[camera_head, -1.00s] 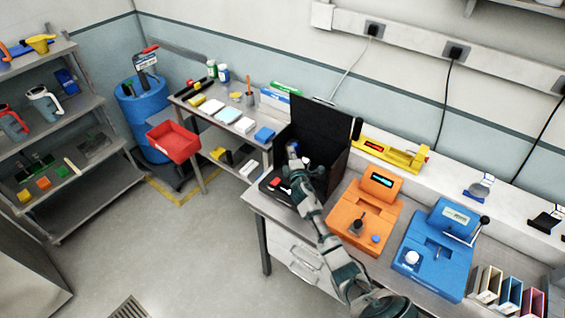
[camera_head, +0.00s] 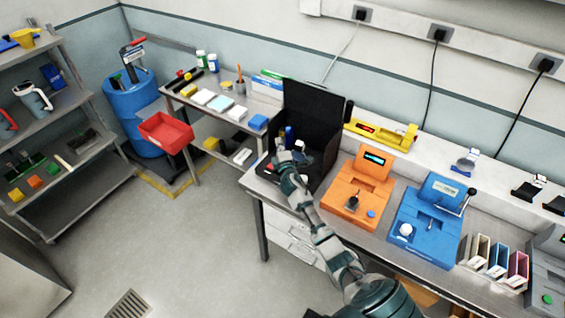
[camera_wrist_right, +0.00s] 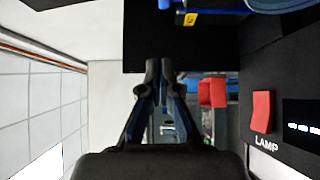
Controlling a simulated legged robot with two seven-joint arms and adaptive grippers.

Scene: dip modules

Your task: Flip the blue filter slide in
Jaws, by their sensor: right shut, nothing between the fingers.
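A black open-fronted box (camera_head: 310,108) with a raised back panel stands on the workbench. My right gripper (camera_head: 279,150) is at its left front; its fingers (camera_wrist_right: 160,75) are shut and empty in the right wrist view. Blue upright parts (camera_head: 289,137) stand inside the box, just beyond the gripper. In the wrist view a blue part with a yellow label (camera_wrist_right: 190,18) lies ahead and right of the fingertips, apart from them. I cannot tell whether either is the blue filter slide. A red switch marked LAMP (camera_wrist_right: 262,112) is on the black panel at right. My left gripper is out of view.
An orange device (camera_head: 350,203) and a blue device (camera_head: 425,225) stand right of the box. A yellow instrument (camera_head: 385,133) lies on the ledge behind. Several coloured slotted holders (camera_head: 497,258) are at far right. A red bin (camera_head: 165,133) sits left.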

